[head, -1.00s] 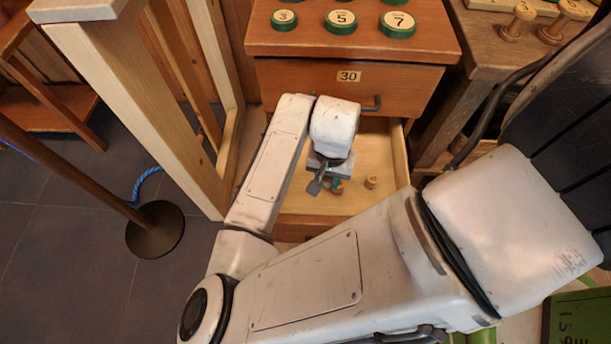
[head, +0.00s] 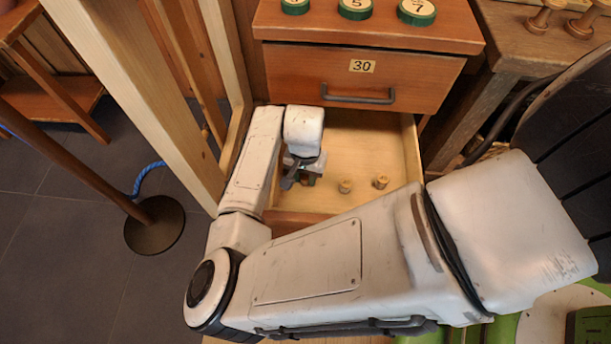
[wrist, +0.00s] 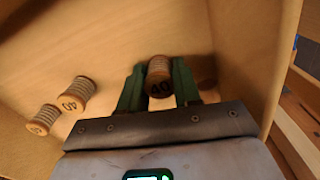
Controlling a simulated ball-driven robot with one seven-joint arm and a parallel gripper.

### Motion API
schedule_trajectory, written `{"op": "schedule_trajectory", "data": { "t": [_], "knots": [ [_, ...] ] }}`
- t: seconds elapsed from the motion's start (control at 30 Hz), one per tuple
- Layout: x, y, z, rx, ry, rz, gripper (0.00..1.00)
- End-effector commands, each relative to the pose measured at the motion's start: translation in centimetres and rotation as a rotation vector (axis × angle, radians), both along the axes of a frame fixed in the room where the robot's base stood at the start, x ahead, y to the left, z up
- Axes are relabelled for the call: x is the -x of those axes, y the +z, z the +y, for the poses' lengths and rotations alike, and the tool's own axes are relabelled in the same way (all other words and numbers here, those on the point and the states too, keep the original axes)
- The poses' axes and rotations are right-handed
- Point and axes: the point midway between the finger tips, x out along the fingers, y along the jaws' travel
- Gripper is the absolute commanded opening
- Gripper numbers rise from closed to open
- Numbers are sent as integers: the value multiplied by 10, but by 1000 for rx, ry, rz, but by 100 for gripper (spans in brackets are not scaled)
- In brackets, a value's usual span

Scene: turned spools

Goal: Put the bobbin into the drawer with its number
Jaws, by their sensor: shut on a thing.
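I cannot tell whether the held bobbin touches the drawer floor. The open drawer's own front label is not readable.
A shut drawer (head: 425,78) labelled 30, with a dark handle (head: 358,98), is directly above. Green-rimmed numbered discs (head: 417,11) sit on the cabinet top. A pale wooden frame (head: 135,95) stands close on the left. The open drawer's right part has free floor.

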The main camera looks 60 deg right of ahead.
Motion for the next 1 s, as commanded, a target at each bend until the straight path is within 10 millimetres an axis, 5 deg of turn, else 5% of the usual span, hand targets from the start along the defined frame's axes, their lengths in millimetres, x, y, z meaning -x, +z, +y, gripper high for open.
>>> {"op": "schedule_trajectory", "data": {
  "t": [0.3,0.33,0.6,1.0],
  "knots": [
    [0,-2,0,0,1,0,4],
    [0,-2,0,0,1,0,33],
    [0,-2,0,0,0,0,58],
    [0,15,0,1,0,0,58]
  ]
}}
